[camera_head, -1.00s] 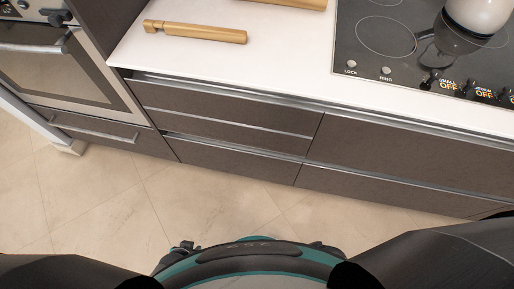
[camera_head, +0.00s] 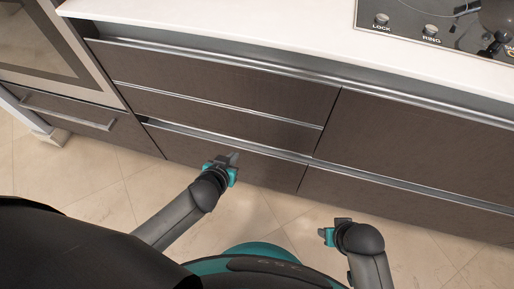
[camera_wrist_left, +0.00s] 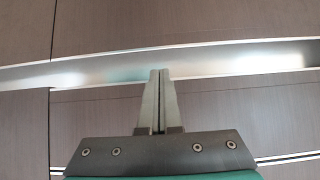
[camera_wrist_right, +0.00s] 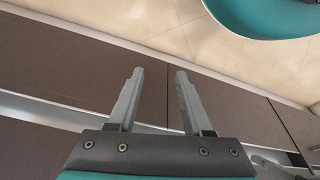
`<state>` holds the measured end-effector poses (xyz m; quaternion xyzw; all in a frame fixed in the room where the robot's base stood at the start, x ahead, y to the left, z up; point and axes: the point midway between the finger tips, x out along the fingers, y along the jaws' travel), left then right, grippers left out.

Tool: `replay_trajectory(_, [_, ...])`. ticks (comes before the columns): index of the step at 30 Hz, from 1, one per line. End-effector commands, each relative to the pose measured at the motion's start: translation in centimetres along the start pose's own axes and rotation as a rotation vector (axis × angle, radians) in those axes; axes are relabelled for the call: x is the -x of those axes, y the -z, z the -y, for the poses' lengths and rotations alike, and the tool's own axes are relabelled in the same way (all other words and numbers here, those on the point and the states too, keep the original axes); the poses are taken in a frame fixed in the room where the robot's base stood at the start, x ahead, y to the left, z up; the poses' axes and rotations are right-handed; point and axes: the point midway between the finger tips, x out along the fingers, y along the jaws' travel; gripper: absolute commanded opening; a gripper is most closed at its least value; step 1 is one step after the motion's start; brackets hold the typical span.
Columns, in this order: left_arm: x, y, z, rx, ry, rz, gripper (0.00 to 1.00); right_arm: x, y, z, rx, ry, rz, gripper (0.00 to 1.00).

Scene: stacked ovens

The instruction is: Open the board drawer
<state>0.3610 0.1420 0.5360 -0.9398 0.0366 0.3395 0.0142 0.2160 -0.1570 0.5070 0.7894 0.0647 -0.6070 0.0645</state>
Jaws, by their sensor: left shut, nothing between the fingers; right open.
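A bank of dark wood drawer fronts (camera_head: 215,75) with metal grip channels (camera_head: 220,140) runs under the white counter. All the fronts look shut; I cannot tell which one is the board drawer. My left gripper (camera_head: 233,158) is in front of the lower drawer of the left stack. In the left wrist view its fingers (camera_wrist_left: 160,75) are together and empty, overlapping the lower edge of a metal channel (camera_wrist_left: 210,58); contact is unclear. My right gripper (camera_head: 342,221) is lower and to the right. In the right wrist view its fingers (camera_wrist_right: 155,75) are apart and empty.
An oven (camera_head: 55,45) and a drawer with a bar handle (camera_head: 65,112) stand at the left. A black cooktop (camera_head: 430,25) is on the white counter (camera_head: 260,30) at top right. The tiled floor (camera_head: 270,215) in front of the drawers is clear between my arms.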

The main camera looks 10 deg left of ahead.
Motion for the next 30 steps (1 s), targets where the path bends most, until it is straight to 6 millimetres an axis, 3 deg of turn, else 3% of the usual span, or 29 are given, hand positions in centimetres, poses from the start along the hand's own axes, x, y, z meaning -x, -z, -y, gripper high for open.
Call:
replay_trajectory(10, [-2.1,0.2,-0.1,0.000,-0.001,-0.007,0.00,1.6,1.5,-0.1,-0.002,-0.002,-0.036,0.50])
replay_trajectory(30, [-8.5,0.1,-0.1,0.001,-0.001,-0.005,0.00,8.3,4.5,-0.2,-0.004,-0.006,-0.153,0.50])
